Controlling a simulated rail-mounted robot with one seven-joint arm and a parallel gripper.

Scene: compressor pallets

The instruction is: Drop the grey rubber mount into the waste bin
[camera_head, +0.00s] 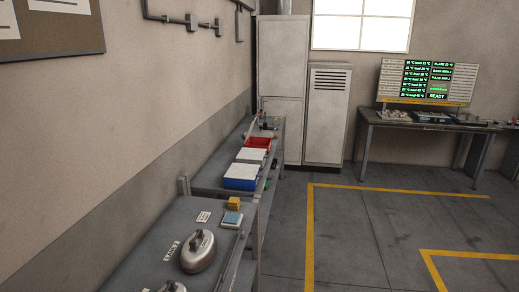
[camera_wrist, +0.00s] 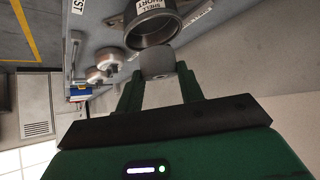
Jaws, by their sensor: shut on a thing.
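In the wrist view, my gripper (camera_wrist: 159,74) is shut on a small grey rounded piece, the grey rubber mount (camera_wrist: 157,61). The mount sits between the tips of the two green fingers and shows just in front of a round, open-ended metal shell (camera_wrist: 152,31). I cannot tell whether the mount and shell touch. My gripper and the mount do not show in the head view. I cannot make out a waste bin in either view.
Metal compressors (camera_head: 198,252) stand on the near bench (camera_head: 150,246) along the left wall. Beyond are a blue box (camera_head: 241,176) and a red tray (camera_head: 258,142). Grey cabinets (camera_head: 327,115) stand at the back. The floor (camera_head: 345,235) to the right is clear.

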